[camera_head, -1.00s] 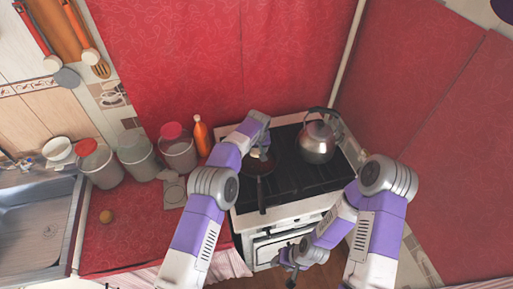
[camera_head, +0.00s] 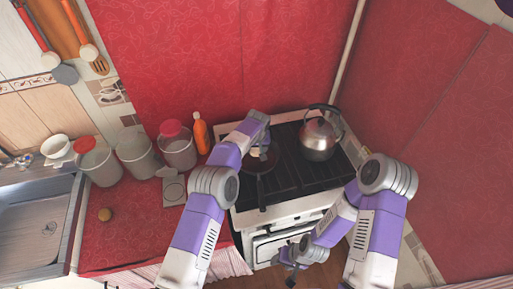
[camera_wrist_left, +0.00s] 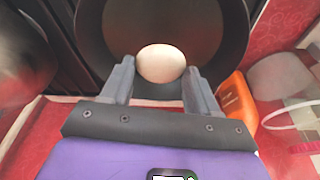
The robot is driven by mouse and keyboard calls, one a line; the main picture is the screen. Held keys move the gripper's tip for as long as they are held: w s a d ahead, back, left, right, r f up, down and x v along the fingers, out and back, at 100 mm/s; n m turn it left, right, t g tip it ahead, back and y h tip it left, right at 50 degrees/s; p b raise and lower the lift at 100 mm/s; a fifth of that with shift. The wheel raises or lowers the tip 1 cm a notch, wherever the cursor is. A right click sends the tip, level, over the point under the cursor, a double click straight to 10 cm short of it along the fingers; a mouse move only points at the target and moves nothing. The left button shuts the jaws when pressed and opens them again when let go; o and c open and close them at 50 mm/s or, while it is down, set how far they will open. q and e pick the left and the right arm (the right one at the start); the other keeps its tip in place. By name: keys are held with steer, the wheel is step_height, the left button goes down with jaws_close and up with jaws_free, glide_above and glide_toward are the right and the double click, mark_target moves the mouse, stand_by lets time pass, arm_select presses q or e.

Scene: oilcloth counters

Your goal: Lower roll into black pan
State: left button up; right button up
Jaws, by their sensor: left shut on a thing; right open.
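The pale, rounded roll (camera_wrist_left: 162,63) is between the fingers of my left gripper (camera_wrist_left: 158,85) in the left wrist view. The black pan (camera_wrist_left: 235,30) lies behind and below it there, and the roll appears inside the pan's outline. I cannot tell whether the roll touches the pan. In the head view the pan (camera_head: 270,166) is on the stove's left side with its handle toward the front. My left gripper (camera_head: 257,151) is over it, shut on the roll, mostly hidden by its own wrist. My right gripper (camera_head: 290,272) is open, low in front of the stove.
A steel kettle (camera_head: 319,138) stands on the right of the stove (camera_head: 300,178). An orange bottle (camera_head: 201,134) and several red-and-grey canisters (camera_head: 178,152) stand left of it. A sink (camera_head: 35,225) is at far left.

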mark_target(257, 152)
arm_select(q)
steer(key=shift+f+b, duration=1.8)
steer(key=shift+f, duration=0.6)
stand_by(0.8)
steer(key=o, duration=1.1)
steer(key=shift+o, duration=0.2)
steer(key=shift+v, duration=3.85)
